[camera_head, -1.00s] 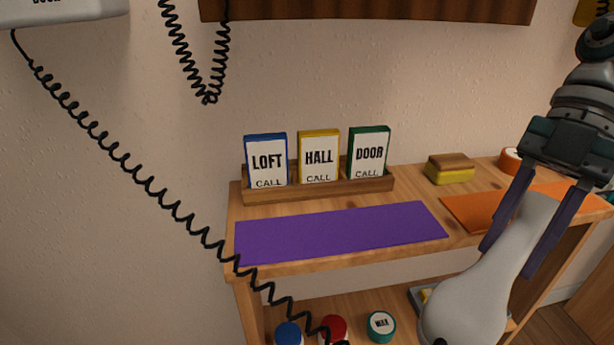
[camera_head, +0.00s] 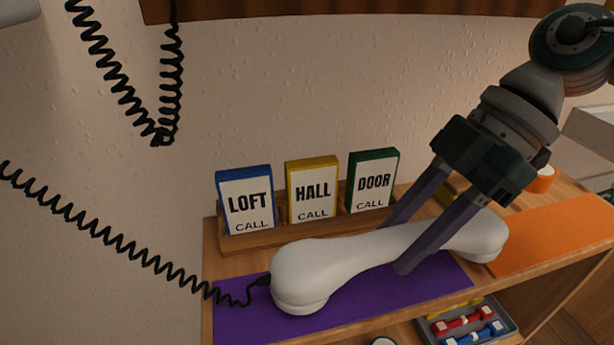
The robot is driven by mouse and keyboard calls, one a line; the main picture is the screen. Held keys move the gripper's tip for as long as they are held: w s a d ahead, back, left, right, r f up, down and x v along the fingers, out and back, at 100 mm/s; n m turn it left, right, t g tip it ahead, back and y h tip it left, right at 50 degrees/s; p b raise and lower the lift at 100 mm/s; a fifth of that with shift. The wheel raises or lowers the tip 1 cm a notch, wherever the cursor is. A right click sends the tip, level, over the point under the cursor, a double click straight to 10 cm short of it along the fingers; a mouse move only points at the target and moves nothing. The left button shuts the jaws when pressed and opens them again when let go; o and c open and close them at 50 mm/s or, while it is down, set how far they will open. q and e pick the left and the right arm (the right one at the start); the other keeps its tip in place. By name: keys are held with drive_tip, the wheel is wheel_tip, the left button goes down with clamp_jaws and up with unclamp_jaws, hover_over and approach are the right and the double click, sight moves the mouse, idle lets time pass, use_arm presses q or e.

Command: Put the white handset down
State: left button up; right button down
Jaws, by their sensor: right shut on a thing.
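The white handset (camera_head: 360,250) lies lengthwise over the purple mat (camera_head: 250,322) on the wooden shelf. Its left end has a black coiled cord (camera_head: 120,243) running up to the left. My right gripper (camera_head: 396,248) is shut on the handset's middle, with one finger on the near side and one on the far side. I cannot tell whether the handset touches the mat or is just above it. My left gripper is not in view.
Blue LOFT (camera_head: 246,200), yellow HALL (camera_head: 312,190) and green DOOR (camera_head: 373,181) cards stand in a wooden rack behind the handset. An orange mat (camera_head: 560,234) lies to the right. A tray (camera_head: 470,325) with red and blue items is on the lower shelf.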

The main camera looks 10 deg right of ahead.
sight(351, 246)
drive_tip(key=a, duration=0.6)
drive_tip(key=shift+s, duration=0.1)
drive_tip(key=shift+f+b, duration=0.45)
drive_tip(key=shift+f, duration=0.3)
drive_tip(key=shift+d, duration=0.2)
drive_tip(key=shift+c, duration=2.4)
unclamp_jaws()
drive_tip(key=p+v, duration=0.1)
drive_tip(key=v, duration=0.2)
drive_tip(key=shift+r+p, duration=0.15)
drive_tip(key=shift+p, duration=0.15)
drive_tip(key=d, duration=0.6)
drive_tip(key=d+b, duration=0.1)
drive_tip(key=d, duration=0.5)
drive_tip(key=shift+w, duration=0.25)
